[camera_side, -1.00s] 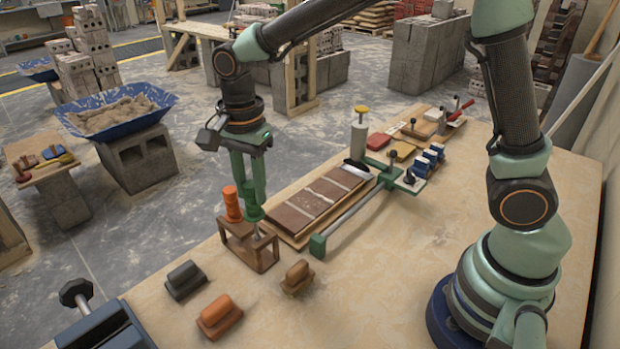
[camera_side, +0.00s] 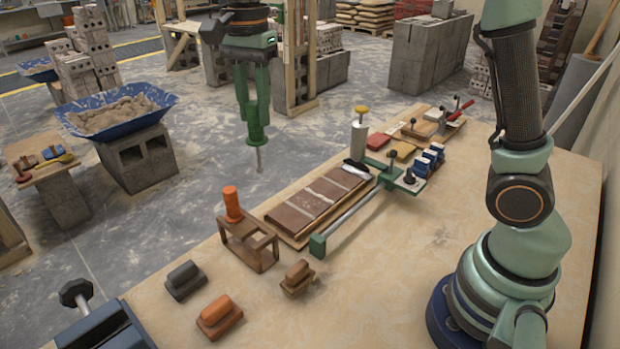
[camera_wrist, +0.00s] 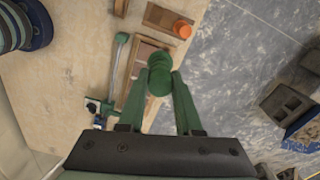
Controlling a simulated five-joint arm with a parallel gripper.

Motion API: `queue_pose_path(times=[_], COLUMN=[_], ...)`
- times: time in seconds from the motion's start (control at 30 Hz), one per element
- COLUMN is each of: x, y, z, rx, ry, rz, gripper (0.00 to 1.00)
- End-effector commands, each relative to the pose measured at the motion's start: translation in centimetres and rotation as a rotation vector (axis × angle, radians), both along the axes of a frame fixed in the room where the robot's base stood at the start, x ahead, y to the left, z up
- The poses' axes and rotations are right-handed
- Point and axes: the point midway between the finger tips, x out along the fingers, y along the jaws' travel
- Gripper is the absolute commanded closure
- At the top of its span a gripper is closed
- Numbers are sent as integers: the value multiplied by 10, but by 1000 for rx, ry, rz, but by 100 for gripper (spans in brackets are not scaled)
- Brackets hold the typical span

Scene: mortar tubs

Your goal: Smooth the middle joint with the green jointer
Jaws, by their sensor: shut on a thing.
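My gripper (camera_side: 256,110) is shut on the green jointer (camera_side: 257,138), whose thin metal tip points down. It is held in the air above and behind the near end of the brick panel. In the wrist view the jointer's round green handle (camera_wrist: 159,75) sits between my fingers and covers part of the panel. The panel of brown tiles (camera_side: 304,207) lies on a wooden board, with pale joints crossing it. The middle joint (camera_side: 313,196) looks pale and rough in the side view. The wooden rack (camera_side: 250,243) holds an orange-handled tool (camera_side: 232,204).
A green clamp bar (camera_side: 345,220) runs along the panel's right side. Loose float-like blocks (camera_side: 218,315) lie in front of the rack.

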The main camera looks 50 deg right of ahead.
Motion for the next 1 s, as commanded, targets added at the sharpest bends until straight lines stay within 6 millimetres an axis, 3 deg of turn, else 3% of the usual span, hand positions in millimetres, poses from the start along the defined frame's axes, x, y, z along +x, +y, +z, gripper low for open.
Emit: queue_pose_path(times=[0.03,0.2,0.43,0.6,1.0], x=[8,28,37,37,37], y=[-20,-81,-142,-161,-163], z=[-12,-47,-80,-91,-122], rx=[-2,0,0,0,0], ry=[6,5,2,1,3], rz=[-10,-10,-4,0,2], gripper=[100,100,100,100,100])
